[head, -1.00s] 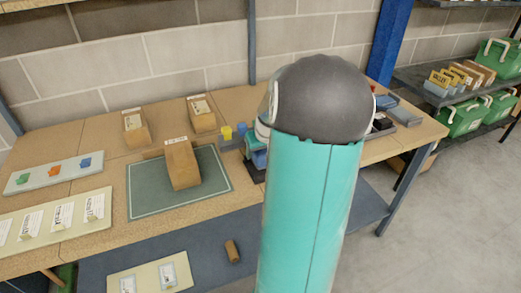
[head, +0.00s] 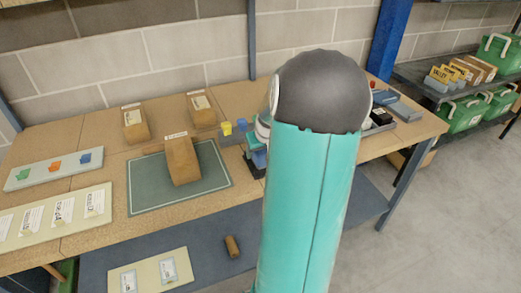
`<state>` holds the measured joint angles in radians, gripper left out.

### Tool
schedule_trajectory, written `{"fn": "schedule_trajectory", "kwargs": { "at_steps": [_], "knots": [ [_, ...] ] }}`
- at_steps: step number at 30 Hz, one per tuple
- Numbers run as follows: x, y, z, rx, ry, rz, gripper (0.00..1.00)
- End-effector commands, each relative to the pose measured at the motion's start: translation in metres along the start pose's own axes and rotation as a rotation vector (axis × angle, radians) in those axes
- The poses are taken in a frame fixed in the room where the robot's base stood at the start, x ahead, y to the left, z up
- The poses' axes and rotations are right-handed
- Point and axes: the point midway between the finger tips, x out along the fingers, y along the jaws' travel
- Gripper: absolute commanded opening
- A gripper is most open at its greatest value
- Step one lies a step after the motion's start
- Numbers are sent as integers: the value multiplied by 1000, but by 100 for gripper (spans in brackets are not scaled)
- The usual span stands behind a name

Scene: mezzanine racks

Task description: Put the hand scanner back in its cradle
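I cannot make out the hand scanner or its cradle for certain. My own large teal arm link with a dark grey cap covers the middle of the head view and hides part of the bench (head: 105,160) behind it. My gripper is hidden behind this link, so its fingers do not show. Just left of the link, a dark and blue item (head: 256,160) shows partly on the bench; I cannot tell what it is. Right of the link, a grey tray (head: 407,113) with dark items stands at the bench's right end, partly covered.
A brown carton (head: 183,160) stands on a green mat (head: 145,189). Two card-topped boxes, one of them a brown box (head: 135,125), stand behind. Small yellow (head: 226,128) and blue blocks sit near the arm. Green crates (head: 466,117) fill a rack at right.

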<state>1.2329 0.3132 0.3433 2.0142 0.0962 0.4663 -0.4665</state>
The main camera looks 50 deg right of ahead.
Motion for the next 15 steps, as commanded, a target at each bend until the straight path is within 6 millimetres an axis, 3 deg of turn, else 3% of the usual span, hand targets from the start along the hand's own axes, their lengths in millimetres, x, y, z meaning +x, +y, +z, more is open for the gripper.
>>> {"fn": "schedule_trajectory", "kwargs": {
  "at_steps": [1, 2, 5, 15],
  "knots": [
    [0, 0, 0, 0, 1, 1, 31],
    [0, 0, 0, 0, 1, 1, 68],
    [0, 0, 0, 0, 1, 0, 87],
    [-2, 0, 0, 0, 0, 0, 87]
  ]
}}
